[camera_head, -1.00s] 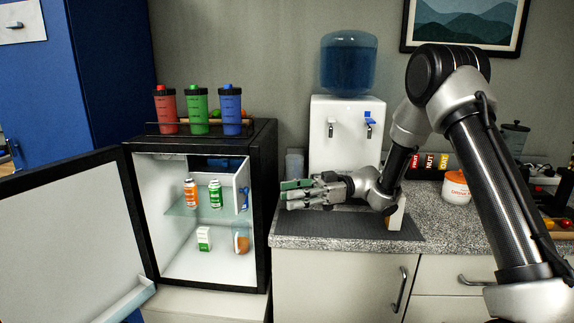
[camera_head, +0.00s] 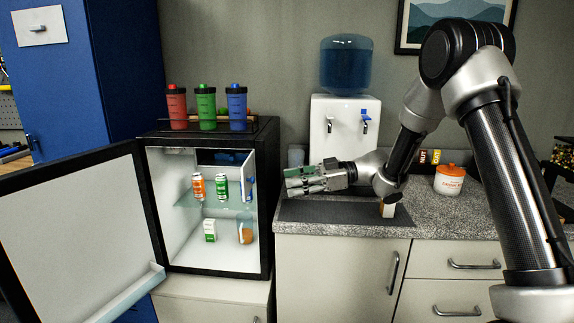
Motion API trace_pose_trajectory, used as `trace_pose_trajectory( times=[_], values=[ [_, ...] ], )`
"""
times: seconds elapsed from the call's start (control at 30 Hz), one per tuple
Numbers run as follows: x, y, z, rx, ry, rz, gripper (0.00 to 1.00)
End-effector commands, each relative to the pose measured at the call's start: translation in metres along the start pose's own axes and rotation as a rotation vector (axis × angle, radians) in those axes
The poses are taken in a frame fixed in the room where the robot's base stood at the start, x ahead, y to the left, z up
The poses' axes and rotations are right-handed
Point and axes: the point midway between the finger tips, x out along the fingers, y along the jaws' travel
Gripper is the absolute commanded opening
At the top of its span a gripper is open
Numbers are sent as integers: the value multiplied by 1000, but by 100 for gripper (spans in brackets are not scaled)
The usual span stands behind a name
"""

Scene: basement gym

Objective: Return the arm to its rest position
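My gripper (camera_head: 290,181) is at the end of my arm, in the middle of the view. It points left toward the open mini fridge (camera_head: 264,190), above the left part of the counter (camera_head: 440,225). The fingers have green pads. I see nothing clearly held between them, but from this side I cannot tell how far apart they are. My arm is bent, with its elbow high at the upper right and the forearm reaching down and left.
The fridge door (camera_head: 85,240) stands wide open at the left. Cans and a carton (camera_head: 210,230) are inside. Several shaker bottles (camera_head: 206,107) stand on top. A water dispenser (camera_head: 345,130) is behind my gripper. A white tub (camera_head: 449,180) and a small block (camera_head: 387,209) stand on the counter.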

Motion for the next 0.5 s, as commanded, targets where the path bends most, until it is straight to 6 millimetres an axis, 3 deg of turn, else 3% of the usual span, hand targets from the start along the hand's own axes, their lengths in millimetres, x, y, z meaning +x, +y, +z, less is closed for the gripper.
trace_pose_trajectory(
  times=[0.17,0.27,0.37,0.47,0.5],
  values=[
    [-22,33,-18,-65,-122,182,39],
    [-46,54,-31,-97,-212,319,39],
    [-81,74,-49,-118,-315,486,39],
    [-136,87,-73,-114,-441,701,39],
    [-164,86,-84,-97,-498,802,39]
  ],
)
